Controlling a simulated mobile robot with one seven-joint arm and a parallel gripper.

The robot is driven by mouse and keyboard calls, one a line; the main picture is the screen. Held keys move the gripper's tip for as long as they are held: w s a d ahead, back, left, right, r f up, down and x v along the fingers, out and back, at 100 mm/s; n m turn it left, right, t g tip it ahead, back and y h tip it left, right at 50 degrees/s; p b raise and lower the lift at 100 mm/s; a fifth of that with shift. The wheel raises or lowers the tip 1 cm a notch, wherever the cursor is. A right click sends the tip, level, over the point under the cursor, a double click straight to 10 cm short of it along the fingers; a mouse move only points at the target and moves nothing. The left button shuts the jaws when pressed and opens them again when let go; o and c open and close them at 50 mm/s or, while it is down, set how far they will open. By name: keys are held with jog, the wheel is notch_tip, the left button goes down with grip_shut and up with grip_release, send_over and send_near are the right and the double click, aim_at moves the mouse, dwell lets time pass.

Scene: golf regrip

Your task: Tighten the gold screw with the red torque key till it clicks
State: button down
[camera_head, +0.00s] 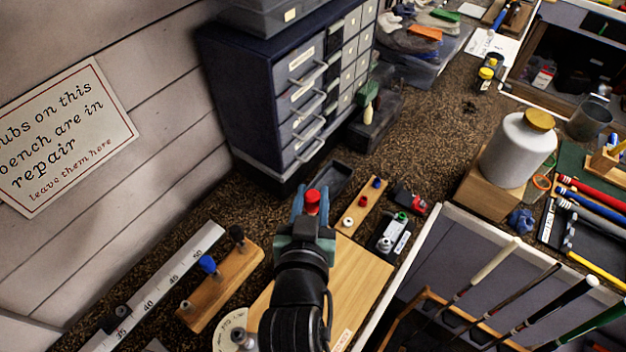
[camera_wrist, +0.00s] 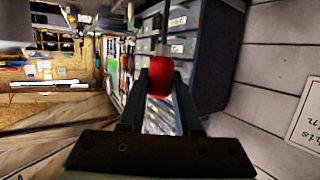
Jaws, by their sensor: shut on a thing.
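The red torque key (camera_head: 313,199) is held between the fingertips of my gripper (camera_head: 312,212), over the back of the bench near the drawer cabinet. Its red body also shows in the wrist view (camera_wrist: 160,76) between the two fingers, with a thin grey shaft beyond it. The gripper is shut on it. The key is clear of the wooden board (camera_head: 358,272) as far as I can see, but its height above the bench is hard to tell. I cannot make out the gold screw in either view; my arm hides part of the board.
A wooden block (camera_head: 222,288) with blue and black-topped tools stands left of my arm. A small wooden strip (camera_head: 361,205) and a black-and-grey device (camera_head: 393,236) lie right. The drawer cabinet (camera_head: 290,85) stands behind. A white jar (camera_head: 514,150) and golf clubs (camera_head: 545,285) are farther right.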

jog(key=shift+s+a, duration=0.1)
jog(key=shift+s, duration=0.1)
jog(key=shift+f+b, duration=2.45)
jog(key=shift+f, duration=0.45)
jog(key=shift+f+b, duration=0.65)
jog(key=shift+f, duration=0.3)
jog(key=c, duration=0.5)
grip_release()
